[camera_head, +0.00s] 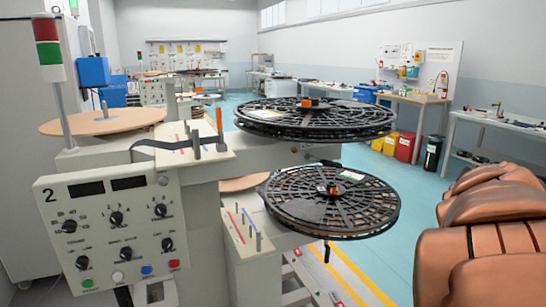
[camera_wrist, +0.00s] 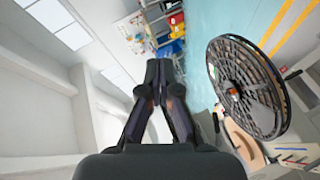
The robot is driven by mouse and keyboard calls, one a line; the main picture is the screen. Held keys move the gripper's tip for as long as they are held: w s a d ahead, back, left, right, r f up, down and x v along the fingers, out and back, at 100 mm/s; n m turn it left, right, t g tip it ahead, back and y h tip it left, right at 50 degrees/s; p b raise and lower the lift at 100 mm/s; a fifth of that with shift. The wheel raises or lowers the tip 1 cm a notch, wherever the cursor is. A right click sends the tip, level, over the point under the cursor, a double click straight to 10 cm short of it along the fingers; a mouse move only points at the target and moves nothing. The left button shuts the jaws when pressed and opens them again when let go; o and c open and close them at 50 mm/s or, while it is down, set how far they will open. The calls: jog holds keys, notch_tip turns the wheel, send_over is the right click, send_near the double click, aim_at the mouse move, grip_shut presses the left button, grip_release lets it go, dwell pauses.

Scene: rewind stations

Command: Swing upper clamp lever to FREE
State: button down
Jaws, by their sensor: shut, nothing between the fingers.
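An upright orange lever (camera_head: 219,125) stands on the upper deck (camera_head: 222,153) of station 2 in the head view, left of the upper reel. It may be the upper clamp lever; no FREE mark is readable. The black upper reel (camera_head: 290,121) has an orange piece (camera_head: 308,103) at its hub. My gripper (camera_wrist: 160,66) shows in the wrist view, shut and empty, its fingertips together. It is apart from the black reel (camera_wrist: 268,62) at the right there; I cannot tell which reel that is. The gripper is out of the head view.
The lower reel (camera_head: 290,207) sticks out below the upper one. The control panel (camera_head: 105,264) faces front left, beside a signal tower (camera_head: 48,52). My copper-coloured arm fills the right edge. Open blue floor (camera_head: 385,170) lies right of the reels, with benches (camera_head: 410,98) behind.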

jog(key=s+a+f+m+g+y+p, duration=0.2)
jog(key=s+a+f+g+y+p, duration=0.1)
jog(key=s+a, duration=0.5)
jog(key=s+a+f+m+g+y+p, duration=0.2)
jog(key=s+a+f+g+p, duration=0.3)
jog(key=s+a, duration=0.3)
jog(key=s+a+f+m+g+y+p, duration=0.2)
jog(key=s+a+f+g+y+p, duration=0.2)
jog(key=s+a, duration=0.4)
jog(key=s+f+g, duration=0.1)
jog(key=s, duration=0.4)
jog(key=shift+s+a+f+y+p, duration=0.2)
jog(key=shift+a+y+p, duration=0.15)
jog(key=shift+y, duration=0.05)
